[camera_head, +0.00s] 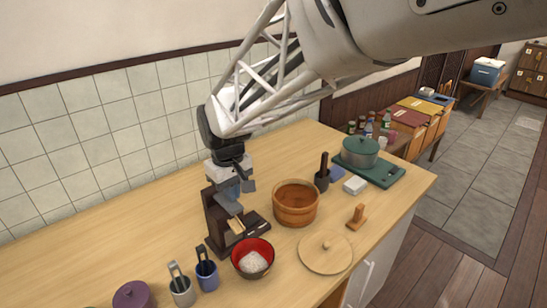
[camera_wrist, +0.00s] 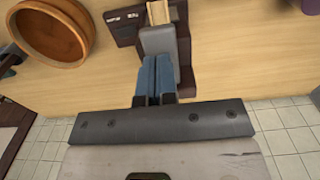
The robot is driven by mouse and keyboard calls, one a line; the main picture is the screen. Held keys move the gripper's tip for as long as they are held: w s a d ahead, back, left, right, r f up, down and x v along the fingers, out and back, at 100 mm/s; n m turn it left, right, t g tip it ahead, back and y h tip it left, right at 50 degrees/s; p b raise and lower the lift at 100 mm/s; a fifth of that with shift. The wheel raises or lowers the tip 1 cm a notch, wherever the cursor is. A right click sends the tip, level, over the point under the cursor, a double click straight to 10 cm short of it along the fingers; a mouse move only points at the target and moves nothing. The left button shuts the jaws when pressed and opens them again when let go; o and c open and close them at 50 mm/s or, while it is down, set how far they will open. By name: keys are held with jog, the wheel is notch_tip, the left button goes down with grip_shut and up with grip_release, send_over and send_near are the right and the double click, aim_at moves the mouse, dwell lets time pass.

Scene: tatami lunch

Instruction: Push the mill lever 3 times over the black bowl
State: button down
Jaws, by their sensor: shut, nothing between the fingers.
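The mill (camera_head: 216,222) is a dark brown upright stand on a flat base, with a tan piece low on its front. It also shows in the wrist view (camera_wrist: 184,45). My gripper (camera_head: 232,200) points down at the top of the mill. In the wrist view its blue fingers (camera_wrist: 156,66) are shut together, close to a grey block (camera_wrist: 168,42) at the mill; I cannot tell whether they touch it or whether it is the lever. The black bowl (camera_head: 268,249) has a red inside and holds white contents. It stands in front of the mill.
A wooden tub (camera_head: 296,216) stands right of the mill and shows in the wrist view (camera_wrist: 78,48). A round wooden lid (camera_head: 326,262) lies right of the bowl. The counter's left back is clear.

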aim_at(233, 205)
jog(key=shift+f, duration=0.25)
jog(key=shift+f, duration=0.35)
jog(key=shift+f, duration=0.35)
jog(key=shift+f, duration=1.3)
jog(key=shift+r, duration=2.25)
jog(key=shift+f, duration=1.15)
